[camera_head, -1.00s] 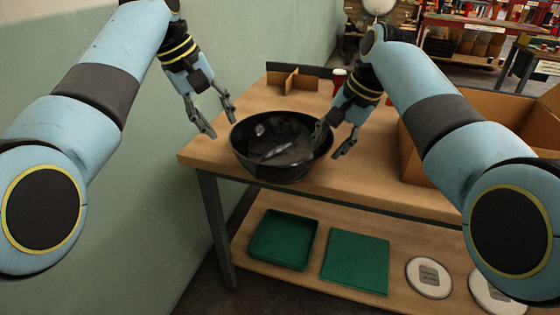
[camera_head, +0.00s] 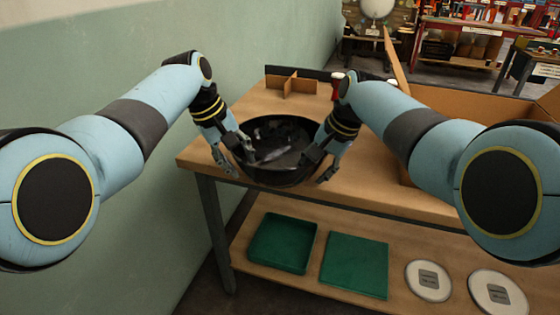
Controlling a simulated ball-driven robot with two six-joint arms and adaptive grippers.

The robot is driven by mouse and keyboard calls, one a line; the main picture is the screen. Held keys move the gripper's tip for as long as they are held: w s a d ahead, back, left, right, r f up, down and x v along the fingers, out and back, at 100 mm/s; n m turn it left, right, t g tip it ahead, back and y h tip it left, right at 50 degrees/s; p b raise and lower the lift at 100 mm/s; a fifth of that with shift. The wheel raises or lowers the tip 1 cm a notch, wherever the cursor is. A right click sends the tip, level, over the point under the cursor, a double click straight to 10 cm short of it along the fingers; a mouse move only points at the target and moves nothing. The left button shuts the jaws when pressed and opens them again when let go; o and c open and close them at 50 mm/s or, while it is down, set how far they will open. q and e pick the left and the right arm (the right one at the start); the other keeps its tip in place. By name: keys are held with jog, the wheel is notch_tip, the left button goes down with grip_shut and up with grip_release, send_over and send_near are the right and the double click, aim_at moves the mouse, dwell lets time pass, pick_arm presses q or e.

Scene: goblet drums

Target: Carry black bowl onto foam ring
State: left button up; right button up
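The black bowl (camera_head: 278,178) stands upright on the wooden table top (camera_head: 385,190), near its front edge. In the head view my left gripper (camera_head: 240,163) is at the bowl's left rim, open, with one finger over the inside and one outside. My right gripper (camera_head: 320,168) is at the bowl's right rim, also open, with one finger over the inside and one outside. I cannot tell whether any finger touches the wall. I cannot make out a foam ring in this view.
An open cardboard box (camera_head: 480,100) is at the right, partly behind my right arm. The lower shelf holds green trays (camera_head: 283,243) and white discs (camera_head: 428,281). A wall is close at left.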

pick_arm(q)
grip_shut()
pick_arm(e)
grip_shut()
